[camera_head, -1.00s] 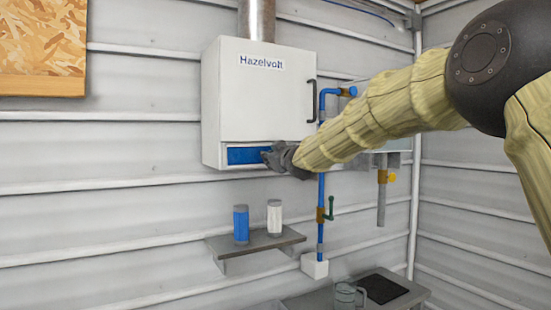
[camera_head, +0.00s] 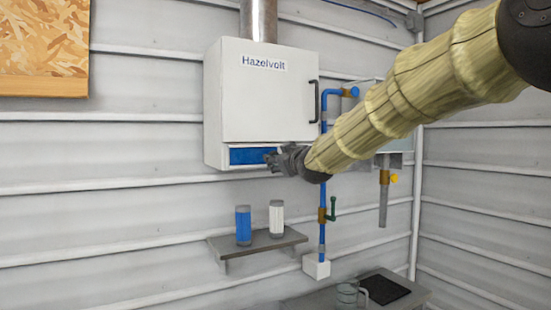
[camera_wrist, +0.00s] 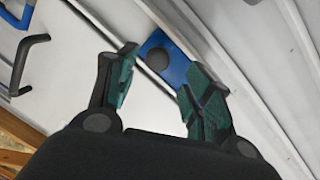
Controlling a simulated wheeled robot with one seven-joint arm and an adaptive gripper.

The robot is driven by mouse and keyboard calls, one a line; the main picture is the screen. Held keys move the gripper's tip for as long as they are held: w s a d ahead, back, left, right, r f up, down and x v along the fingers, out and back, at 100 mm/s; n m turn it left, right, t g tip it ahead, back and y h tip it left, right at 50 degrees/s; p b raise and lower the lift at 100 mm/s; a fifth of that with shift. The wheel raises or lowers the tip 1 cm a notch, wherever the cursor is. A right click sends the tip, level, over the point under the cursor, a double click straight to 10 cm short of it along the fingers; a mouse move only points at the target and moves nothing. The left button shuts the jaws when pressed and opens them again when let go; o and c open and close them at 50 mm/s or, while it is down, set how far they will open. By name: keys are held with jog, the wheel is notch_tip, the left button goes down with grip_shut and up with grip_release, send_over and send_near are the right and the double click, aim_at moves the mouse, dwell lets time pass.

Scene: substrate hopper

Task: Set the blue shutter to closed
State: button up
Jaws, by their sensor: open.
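The white cabinet (camera_head: 262,105) labelled Hazelvolt has a slot along its lower front, and the blue shutter (camera_head: 247,156) shows in its left and middle part. My gripper (camera_head: 270,159) is at the slot, covering its right part in the head view. In the wrist view the blue shutter (camera_wrist: 178,68) carries a dark round knob (camera_wrist: 159,59). The knob lies between the teal fingertips of my gripper (camera_wrist: 162,65), which are spread apart. I cannot tell whether either fingertip touches the knob or the shutter.
A black door handle (camera_head: 315,101) and a blue pipe (camera_head: 323,165) with a green-handled valve are to the right. Below, a grey shelf (camera_head: 262,243) holds a blue canister (camera_head: 243,226) and a white canister (camera_head: 276,218). The wall below the cabinet's left side is clear.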

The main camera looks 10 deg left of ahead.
jog(key=v, duration=0.6)
jog(key=shift+s, duration=0.2)
jog(key=shift+f, duration=0.2)
jog(key=s+d+f+m+g+h, duration=0.15)
jog(key=d+f, duration=0.25)
jog(key=f, duration=1.1)
jog(key=s+d+f+m+g+h, duration=0.1)
jog(key=d+f+m+g, duration=0.15)
jog(key=f, duration=1.25)
jog(key=s+d+f+m+g+h, duration=0.1)
jog(key=d+f, duration=0.3)
jog(key=f, duration=1.1)
jog(key=s+d+f+m+g+h, duration=0.15)
jog(key=s+d+f, duration=0.25)
jog(key=s+f, duration=0.6)
jog(key=s+d+f+m+g+h, duration=0.15)
jog(key=s+d+f, duration=0.3)
jog(key=f, duration=0.85)
jog(key=s+d+f+m+g, duration=0.1)
jog(key=s+f, duration=0.5)
jog(key=s, duration=0.7)
jog(key=s+d+f+m+g+h, duration=0.1)
jog(key=s+d+f+g, duration=0.3)
jog(key=s, duration=0.9)
jog(key=s+d+f+m+g+h, duration=0.1)
jog(key=s+d+f, duration=0.5)
jog(key=s, duration=0.7)
jog(key=shift+s+f+g, duration=0.35)
jog(key=shift+f+g, duration=0.55)
jog(key=shift+f, duration=0.1)
